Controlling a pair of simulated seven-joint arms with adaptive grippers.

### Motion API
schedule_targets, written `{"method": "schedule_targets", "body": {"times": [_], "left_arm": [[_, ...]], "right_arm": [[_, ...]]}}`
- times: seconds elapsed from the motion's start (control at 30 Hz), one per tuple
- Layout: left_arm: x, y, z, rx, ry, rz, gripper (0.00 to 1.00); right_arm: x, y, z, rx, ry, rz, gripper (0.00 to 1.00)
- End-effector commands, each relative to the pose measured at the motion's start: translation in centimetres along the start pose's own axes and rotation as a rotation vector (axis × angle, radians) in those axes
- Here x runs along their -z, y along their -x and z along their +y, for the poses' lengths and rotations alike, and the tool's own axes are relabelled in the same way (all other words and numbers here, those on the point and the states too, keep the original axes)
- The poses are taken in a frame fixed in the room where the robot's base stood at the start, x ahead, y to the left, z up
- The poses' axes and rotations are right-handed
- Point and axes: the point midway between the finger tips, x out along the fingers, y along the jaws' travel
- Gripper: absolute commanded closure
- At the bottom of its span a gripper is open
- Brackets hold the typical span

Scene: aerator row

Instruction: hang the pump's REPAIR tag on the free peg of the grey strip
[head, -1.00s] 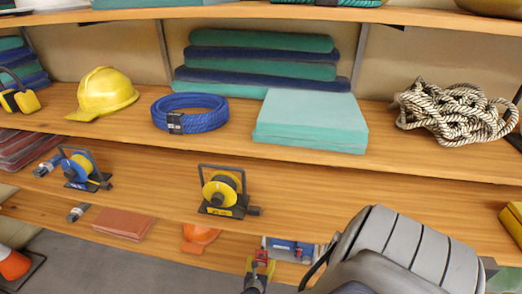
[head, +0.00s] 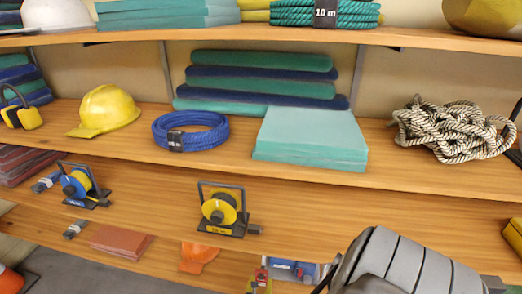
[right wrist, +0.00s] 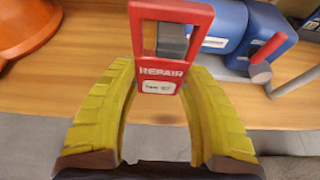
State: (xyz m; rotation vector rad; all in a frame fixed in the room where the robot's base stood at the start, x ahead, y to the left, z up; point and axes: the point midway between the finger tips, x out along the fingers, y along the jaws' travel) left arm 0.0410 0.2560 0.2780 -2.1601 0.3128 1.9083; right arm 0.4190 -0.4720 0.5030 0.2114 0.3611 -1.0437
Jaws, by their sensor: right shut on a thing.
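The red REPAIR tag (right wrist: 160,72) is upright between the yellow-green fingers of my right gripper (right wrist: 160,88), which is shut on its lower part. The tag has a white label and a large opening at the top. A grey block shows through that opening; I cannot tell whether it is touched. The blue pump (right wrist: 255,28) lies behind and to the right. In the head view the tag (head: 261,274) is a small red patch at the bottom edge, beside the blue pump (head: 284,264). The grey strip and its pegs are not recognisable. My left gripper is not in view.
An orange thing (right wrist: 35,25) stands left of the tag on the wooden shelf (right wrist: 75,80). In the head view, cable reels (head: 222,210) stand on the shelf above. A teal block (head: 312,140), blue rope (head: 190,131) and yellow helmet (head: 105,110) are higher up.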

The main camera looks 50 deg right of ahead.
Motion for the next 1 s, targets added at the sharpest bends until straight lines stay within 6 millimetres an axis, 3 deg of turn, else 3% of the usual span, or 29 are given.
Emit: {"method": "schedule_targets", "body": {"times": [1.0], "left_arm": [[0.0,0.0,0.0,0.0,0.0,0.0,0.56]], "right_arm": [[-1.4,0.7,0.0,0.0,0.0,0.001,0.76]]}}
